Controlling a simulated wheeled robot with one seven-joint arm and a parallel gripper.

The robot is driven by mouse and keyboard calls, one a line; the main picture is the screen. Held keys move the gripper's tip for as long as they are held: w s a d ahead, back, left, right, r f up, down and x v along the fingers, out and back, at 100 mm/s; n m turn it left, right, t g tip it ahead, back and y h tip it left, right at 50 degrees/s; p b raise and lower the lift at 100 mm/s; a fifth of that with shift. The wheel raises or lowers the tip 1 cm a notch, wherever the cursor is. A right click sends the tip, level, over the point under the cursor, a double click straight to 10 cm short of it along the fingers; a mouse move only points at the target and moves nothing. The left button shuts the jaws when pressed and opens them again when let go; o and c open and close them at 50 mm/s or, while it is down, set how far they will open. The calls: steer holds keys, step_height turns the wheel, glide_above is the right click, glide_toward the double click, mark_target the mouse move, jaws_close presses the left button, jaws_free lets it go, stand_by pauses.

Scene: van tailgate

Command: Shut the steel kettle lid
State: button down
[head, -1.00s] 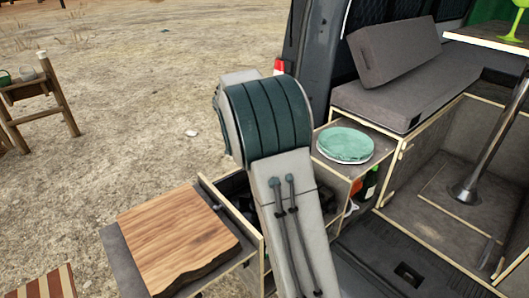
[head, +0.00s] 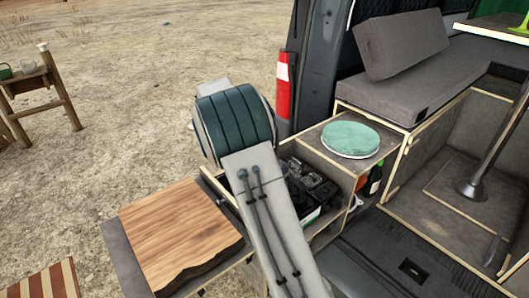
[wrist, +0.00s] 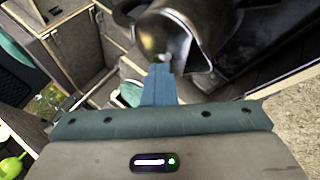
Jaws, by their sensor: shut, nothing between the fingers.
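The steel kettle (wrist: 200,25) shows in the wrist view at the top middle, shiny and dark, cut off by the top edge. A rounded steel part with a small pale knob, which looks like its lid (wrist: 153,38), is just beyond my fingertips. I cannot tell how far the lid stands open. My gripper (wrist: 160,72) is shut and empty, its blue fingers pointing at the lid near the knob. Whether they touch is unclear. The kettle and my gripper do not show in the head view.
A wooden board (head: 175,235) lies on a pull-out surface at the lower left. An open drawer (head: 308,190) with dark contents is beside my arm. A green plate stack (head: 350,138) sits on the cabinet. A green cup (wrist: 12,168) shows at the wrist view's lower left.

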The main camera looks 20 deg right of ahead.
steer(key=shift+f, duration=0.1)
stand_by(0.3)
steer(key=w+v, duration=0.1)
steer(key=v, duration=1.2)
steer(key=s+d+r+n+t+y, duration=0.1)
steer(key=s+n+t+y, duration=0.15)
steer(key=s, duration=0.55)
steer(key=s+d+r+n+t+y, duration=0.1)
steer(key=s+r+n+y, duration=0.15)
steer(key=s, duration=0.65)
steer(key=s+a+f+n+t+y, duration=0.1)
steer(key=s+a+f+n, duration=0.1)
steer(key=s, duration=0.6)
steer(key=s+a+f+n+t+y, duration=0.1)
steer(key=s+a+f+n+t, duration=0.1)
steer(key=s+f, duration=0.3)
steer(key=s, duration=0.3)
steer(key=shift+s+y+p, duration=0.15)
steer(key=shift+y+p, duration=0.15)
steer(key=shift+p, duration=0.1)
steer(key=shift+a, duration=0.15)
